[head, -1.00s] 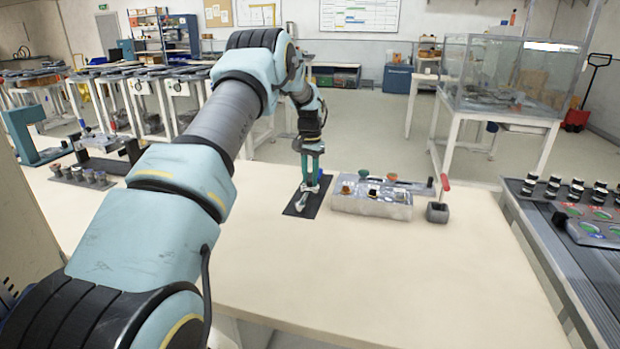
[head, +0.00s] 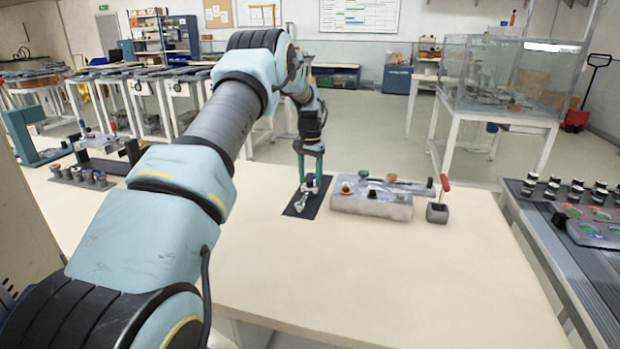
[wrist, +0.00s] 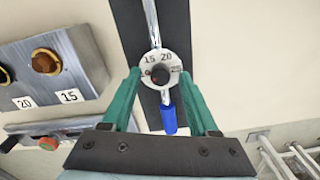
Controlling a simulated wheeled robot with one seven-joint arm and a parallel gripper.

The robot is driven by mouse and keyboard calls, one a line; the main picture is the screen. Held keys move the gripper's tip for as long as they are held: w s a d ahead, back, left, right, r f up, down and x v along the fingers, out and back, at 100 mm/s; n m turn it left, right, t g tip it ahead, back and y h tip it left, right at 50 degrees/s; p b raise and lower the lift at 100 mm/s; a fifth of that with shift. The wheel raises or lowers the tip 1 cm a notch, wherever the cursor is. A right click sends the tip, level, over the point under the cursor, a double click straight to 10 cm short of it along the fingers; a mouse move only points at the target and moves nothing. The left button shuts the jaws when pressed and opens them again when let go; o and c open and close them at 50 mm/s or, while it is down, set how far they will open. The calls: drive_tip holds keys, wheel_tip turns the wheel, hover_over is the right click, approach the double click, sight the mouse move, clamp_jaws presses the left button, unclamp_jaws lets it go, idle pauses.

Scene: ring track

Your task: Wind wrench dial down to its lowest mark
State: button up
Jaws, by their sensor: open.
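The wrench (wrist: 152,24) lies on a dark mat. My gripper (wrist: 160,76) is open, with one teal finger on each side of the dial. Whether the fingers touch it I cannot tell. In the head view my gripper (head: 311,180) is above the mat (head: 293,212), and the wrench is small and partly covered.
A grey block (head: 372,209) with several coloured caps stands right of the mat. The wrist view shows labels 20 and 15 on it (wrist: 50,73). The front of the table (head: 360,275) is clear.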

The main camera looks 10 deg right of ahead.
sight(309, 181)
wheel_tip(309, 181, up, 11)
drive_tip(key=b, duration=0.2)
idle(0.4)
drive_tip(key=shift+a, duration=0.1)
drive_tip(key=s+a+n+t, duration=0.1)
drive_tip(key=s+a+n, duration=0.3)
drive_tip(key=s+a, duration=1.1)
drive_tip(key=s+a+f+n, duration=0.1)
drive_tip(key=s+a, duration=0.5)
drive_tip(key=s, duration=0.3)
drive_tip(key=s+a+f+n, duration=0.2)
drive_tip(key=s+a, duration=0.3)
drive_tip(key=s, duration=0.4)
drive_tip(key=shift+a+n+t, duration=0.3)
drive_tip(key=shift+a, duration=0.05)
